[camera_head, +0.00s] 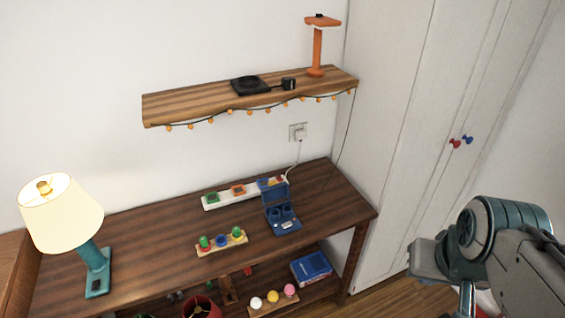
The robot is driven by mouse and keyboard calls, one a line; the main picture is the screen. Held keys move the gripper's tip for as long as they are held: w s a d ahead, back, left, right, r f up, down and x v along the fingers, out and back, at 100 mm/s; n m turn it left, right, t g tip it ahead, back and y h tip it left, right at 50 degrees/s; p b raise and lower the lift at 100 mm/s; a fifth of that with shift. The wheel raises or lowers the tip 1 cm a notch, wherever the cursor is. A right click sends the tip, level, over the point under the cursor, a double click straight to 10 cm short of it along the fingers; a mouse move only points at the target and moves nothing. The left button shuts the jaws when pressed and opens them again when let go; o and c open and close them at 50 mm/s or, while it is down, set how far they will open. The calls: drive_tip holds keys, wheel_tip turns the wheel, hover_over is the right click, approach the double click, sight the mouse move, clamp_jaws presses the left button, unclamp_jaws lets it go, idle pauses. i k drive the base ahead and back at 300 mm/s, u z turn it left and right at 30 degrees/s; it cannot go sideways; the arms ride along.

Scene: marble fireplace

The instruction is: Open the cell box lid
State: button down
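A blue box (284,227), which looks like the cell box, stands on the dark wooden table, right of its middle. Its lid (273,196) looks raised at the back, and two round dark shapes show inside. The exact lid angle is hard to tell. My arm is at the lower right, in front of the wardrobe and well apart from the box. The end of the arm runs to the bottom edge of the picture, and no clear pair of fingertips shows. I see nothing held.
A white power strip (213,202) lies behind the box. A wooden tray (216,249) with coloured pieces is at its left. A lamp (92,262) stands at the table's left end. A wall shelf (190,104) hangs above. The right table top (335,200) is clear.

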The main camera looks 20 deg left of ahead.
sight(274, 191)
drive_tip(key=u, duration=0.25)
drive_tip(key=i, duration=0.8)
drive_tip(key=u, duration=1.15)
drive_tip(key=i, duration=0.4)
drive_tip(key=u, duration=0.4)
